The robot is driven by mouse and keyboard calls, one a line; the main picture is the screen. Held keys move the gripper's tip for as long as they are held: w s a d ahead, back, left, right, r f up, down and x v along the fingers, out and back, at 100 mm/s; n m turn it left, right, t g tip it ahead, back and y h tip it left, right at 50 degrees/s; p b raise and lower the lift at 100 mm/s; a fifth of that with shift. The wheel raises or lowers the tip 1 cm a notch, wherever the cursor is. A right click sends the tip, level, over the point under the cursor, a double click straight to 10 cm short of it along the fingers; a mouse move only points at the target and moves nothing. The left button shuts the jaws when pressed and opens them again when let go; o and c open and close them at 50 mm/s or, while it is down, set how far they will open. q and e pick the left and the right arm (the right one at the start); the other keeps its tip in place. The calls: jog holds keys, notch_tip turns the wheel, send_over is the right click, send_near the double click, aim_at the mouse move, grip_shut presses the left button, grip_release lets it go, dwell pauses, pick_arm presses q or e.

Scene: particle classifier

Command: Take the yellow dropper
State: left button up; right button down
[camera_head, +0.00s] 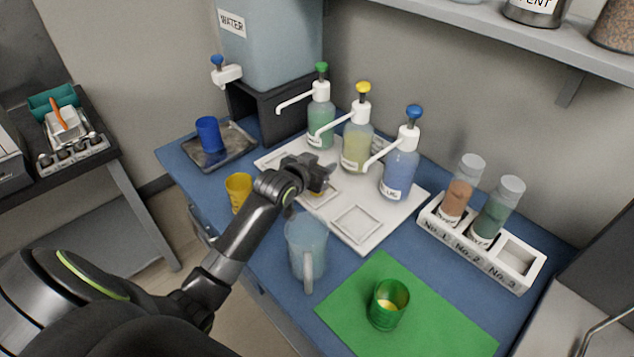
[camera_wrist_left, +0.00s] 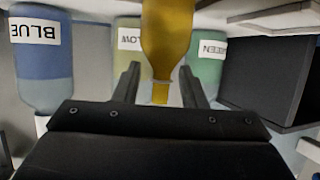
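The yellow dropper (camera_wrist_left: 168,35) shows in the left wrist view as an amber bulb narrowing to a neck. My left gripper (camera_head: 318,172) is over the white tray, in front of the yellow bottle. In the left wrist view its two fingers (camera_wrist_left: 160,85) are apart, one on each side of the dropper's neck, with gaps visible on both sides. My right gripper is not in view.
Green (camera_head: 321,112), yellow (camera_head: 358,140) and blue (camera_head: 401,165) pump bottles stand on the white tray (camera_head: 380,228). A yellow cup (camera_head: 239,190) and a clear jug (camera_head: 307,250) are close to my left arm. A green cup (camera_head: 388,303) stands on a green mat (camera_head: 440,335).

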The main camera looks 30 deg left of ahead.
pick_arm(q)
jog(key=shift+c, duration=0.4)
grip_shut()
